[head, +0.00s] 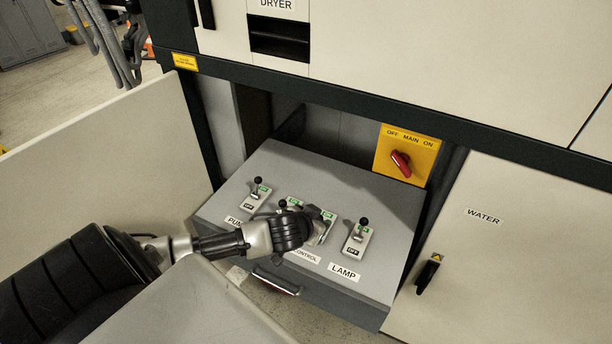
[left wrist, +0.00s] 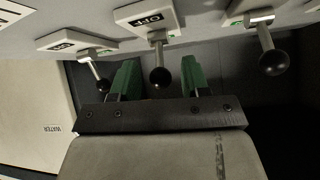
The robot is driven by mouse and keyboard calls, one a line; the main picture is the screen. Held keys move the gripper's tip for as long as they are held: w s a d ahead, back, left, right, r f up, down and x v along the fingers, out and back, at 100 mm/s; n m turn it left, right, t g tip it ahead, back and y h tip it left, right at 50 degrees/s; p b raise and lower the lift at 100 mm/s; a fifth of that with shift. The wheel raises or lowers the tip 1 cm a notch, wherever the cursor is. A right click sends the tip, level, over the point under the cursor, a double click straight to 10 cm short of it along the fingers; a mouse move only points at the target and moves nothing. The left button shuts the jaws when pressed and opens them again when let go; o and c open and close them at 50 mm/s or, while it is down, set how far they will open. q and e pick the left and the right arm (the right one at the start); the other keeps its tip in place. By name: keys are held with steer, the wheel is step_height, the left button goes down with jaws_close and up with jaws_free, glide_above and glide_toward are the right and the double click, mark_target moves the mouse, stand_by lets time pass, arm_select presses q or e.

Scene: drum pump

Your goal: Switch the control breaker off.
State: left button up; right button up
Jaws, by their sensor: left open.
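The sloped grey panel carries several small lever breakers. The control breaker (head: 323,230), above the CONTROL label, is partly covered by my left gripper (head: 296,230) in the head view, so its lever position cannot be told there. In the left wrist view the control lever (left wrist: 159,76), with a black ball end, stands between the two green fingers of my left gripper (left wrist: 159,84). The fingers are open, with a gap on either side of the ball. The OFF mark shows on its plate. My right gripper is out of view.
The lamp breaker (head: 358,238) is close on the right of the control breaker, and the pump breaker (head: 256,196) is at the left. Another breaker between is mostly hidden. A red main switch (head: 401,163) sits on a yellow plate behind. A cabinet underside overhangs the panel's back.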

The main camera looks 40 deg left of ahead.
arm_select(q)
steer(key=v, duration=0.8)
steer(key=shift+b, duration=0.45)
steer(key=shift+s+r, duration=0.1)
steer(key=shift+s, duration=0.05)
